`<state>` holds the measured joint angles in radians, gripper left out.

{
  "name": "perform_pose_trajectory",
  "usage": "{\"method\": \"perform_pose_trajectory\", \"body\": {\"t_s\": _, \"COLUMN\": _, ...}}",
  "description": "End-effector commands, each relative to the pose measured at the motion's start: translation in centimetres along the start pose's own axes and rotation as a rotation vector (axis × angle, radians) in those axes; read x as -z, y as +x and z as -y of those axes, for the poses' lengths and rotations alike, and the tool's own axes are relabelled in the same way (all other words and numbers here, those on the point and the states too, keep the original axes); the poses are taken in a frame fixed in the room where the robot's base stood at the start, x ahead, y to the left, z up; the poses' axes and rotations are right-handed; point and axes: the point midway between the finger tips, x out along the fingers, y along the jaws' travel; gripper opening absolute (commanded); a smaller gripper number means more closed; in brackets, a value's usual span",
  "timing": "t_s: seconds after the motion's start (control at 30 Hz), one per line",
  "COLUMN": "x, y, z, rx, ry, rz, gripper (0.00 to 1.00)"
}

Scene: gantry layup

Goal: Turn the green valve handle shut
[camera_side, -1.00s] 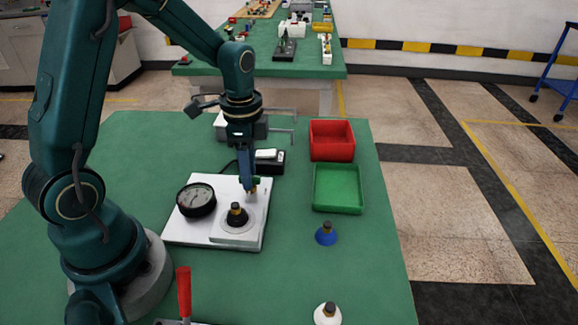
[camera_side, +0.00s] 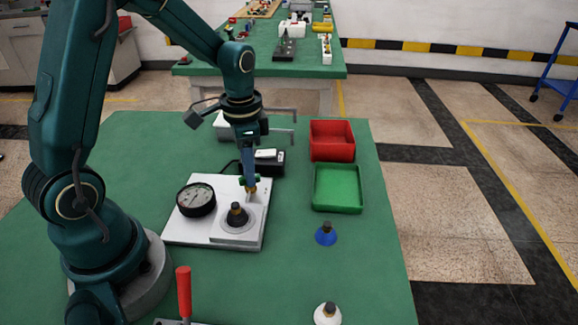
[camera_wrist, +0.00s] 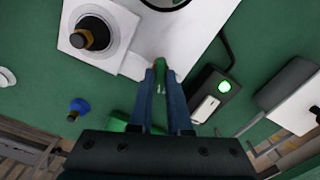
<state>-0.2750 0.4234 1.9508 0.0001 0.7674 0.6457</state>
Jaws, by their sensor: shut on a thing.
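The green valve handle (camera_wrist: 160,78) sits between the two blue fingers of my gripper (camera_wrist: 158,72) in the wrist view, and only a narrow part of it shows. In the side view, my gripper (camera_side: 250,184) points down at the back right part of the white plate (camera_side: 182,229), shut on the handle. A little green of the handle (camera_side: 243,180) shows beside the fingers, above a brass-coloured part (camera_side: 251,190). The fingers hide most of the handle, so its exact angle is unclear.
A black gauge (camera_side: 196,199) and a black knob with a brass top (camera_side: 237,215) stand on the plate near my gripper. Red (camera_side: 332,141) and green bins (camera_side: 338,188) stand to the right.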

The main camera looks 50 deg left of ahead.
Motion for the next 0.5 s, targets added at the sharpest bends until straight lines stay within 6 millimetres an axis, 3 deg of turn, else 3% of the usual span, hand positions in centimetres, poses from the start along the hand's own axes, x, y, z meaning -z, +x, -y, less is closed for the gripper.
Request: {"method": "perform_pose_trajectory", "body": {"t_s": 0.5, "x": 0.01, "y": -0.09, "z": 0.00, "rx": 0.000, "ry": -0.492, "rz": -0.001, "gripper": 0.00}}
